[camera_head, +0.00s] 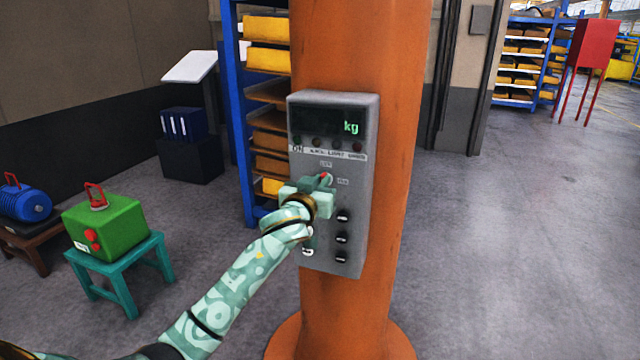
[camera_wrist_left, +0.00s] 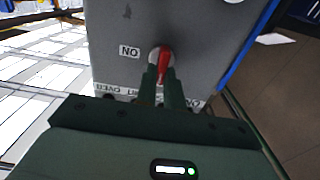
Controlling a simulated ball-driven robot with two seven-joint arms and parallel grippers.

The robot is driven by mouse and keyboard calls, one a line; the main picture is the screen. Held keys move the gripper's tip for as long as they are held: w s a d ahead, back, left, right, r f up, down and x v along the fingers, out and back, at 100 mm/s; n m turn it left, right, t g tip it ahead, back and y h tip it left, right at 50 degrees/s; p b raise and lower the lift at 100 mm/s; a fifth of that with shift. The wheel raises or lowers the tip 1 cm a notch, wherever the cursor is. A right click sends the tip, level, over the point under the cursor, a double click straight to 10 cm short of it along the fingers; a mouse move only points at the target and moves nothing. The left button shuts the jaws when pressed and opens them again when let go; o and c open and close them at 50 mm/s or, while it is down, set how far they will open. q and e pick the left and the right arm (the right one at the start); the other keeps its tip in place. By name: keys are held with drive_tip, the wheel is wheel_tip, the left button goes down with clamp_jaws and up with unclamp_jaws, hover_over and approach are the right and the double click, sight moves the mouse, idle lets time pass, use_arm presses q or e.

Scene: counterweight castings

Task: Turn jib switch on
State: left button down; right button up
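The jib switch (camera_head: 325,177) is a small red handle on the face of a grey control box (camera_head: 361,120), which is fixed to an orange column. My left gripper (camera_head: 320,182) is at the switch, its fingers on either side of the handle. In the left wrist view the red handle (camera_wrist_left: 165,60) sits between the close-set fingertips (camera_wrist_left: 161,84) and runs roughly upright in the picture. An upside-down "ON" label shows to its left there. The fingers hide part of the handle. My right gripper is in neither view.
The box has a display (camera_head: 330,123) reading "kg" and several black knobs (camera_head: 341,238) below the switch. A green machine (camera_head: 105,226) on a teal stool (camera_head: 125,275) stands left. A blue rack (camera_head: 236,100) is behind the column.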

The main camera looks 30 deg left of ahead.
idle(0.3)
use_arm(q)
drive_tip(key=shift+w+d+f+m+p, duration=0.1)
drive_tip(key=shift+d+f+m+p, duration=0.1)
drive_tip(key=shift+m+p, duration=2.15)
drive_tip(key=shift+s+d+f+m+p, duration=0.15)
drive_tip(key=shift+m+p, duration=0.9)
drive_tip(key=shift+m, duration=2.6)
drive_tip(key=shift+w+d+f+m+p, duration=0.2)
drive_tip(key=shift+m+p, duration=1.5)
drive_tip(key=shift+m, duration=1.3)
drive_tip(key=shift+f, duration=0.1)
drive_tip(key=c, duration=1.5)
unclamp_jaws()
drive_tip(key=v, duration=1.6)
